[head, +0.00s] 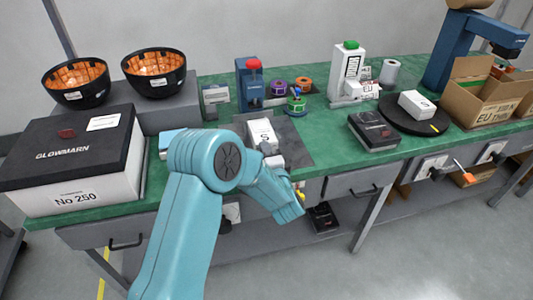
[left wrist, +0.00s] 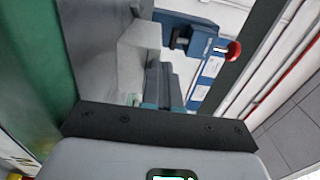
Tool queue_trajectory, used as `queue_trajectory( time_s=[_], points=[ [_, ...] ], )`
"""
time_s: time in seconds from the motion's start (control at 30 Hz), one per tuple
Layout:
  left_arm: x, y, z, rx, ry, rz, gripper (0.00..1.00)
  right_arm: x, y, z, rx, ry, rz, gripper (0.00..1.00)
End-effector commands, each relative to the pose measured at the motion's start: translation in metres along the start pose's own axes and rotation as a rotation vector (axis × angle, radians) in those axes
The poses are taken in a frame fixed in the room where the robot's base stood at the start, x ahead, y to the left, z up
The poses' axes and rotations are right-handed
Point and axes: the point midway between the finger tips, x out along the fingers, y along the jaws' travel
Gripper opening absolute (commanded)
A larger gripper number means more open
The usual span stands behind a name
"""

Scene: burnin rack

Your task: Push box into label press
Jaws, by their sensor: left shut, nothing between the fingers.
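The small white box (head: 262,133) lies on a grey mat on the green bench, in front of the blue label press (head: 250,88) with its red knob. My left gripper (head: 273,160) is shut and empty just on the near side of the box, partly hidden by my teal arm; I cannot tell whether it touches the box. In the left wrist view the shut fingers (left wrist: 160,84) point toward a pale block, likely the box (left wrist: 138,48), and the blue press (left wrist: 205,60) is beyond. My right gripper is not in view.
A large black-lidded box (head: 75,160) and two dark bowls stand left. Tape rolls (head: 278,87) lie right of the press. Farther right are a white bottle-like unit with a green top (head: 348,65), a black device (head: 373,130) and a round turntable (head: 412,118) carrying another white box.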

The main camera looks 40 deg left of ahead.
Motion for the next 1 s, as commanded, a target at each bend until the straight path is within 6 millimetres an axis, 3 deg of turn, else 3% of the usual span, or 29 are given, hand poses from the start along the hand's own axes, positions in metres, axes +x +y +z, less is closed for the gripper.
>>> queue_trajectory(
  time_s=[0.2,0.33,1.0],
  points=[
    [0.050,0.000,0.002,-0.001,-0.005,-0.002,0.00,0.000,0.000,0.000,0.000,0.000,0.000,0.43],
    [0.065,0.000,0.001,0.001,-0.002,-0.001,0.00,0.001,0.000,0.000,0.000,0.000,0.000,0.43],
    [0.068,-0.001,0.004,0.001,-0.003,-0.002,0.00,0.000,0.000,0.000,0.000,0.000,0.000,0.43]
  ],
)
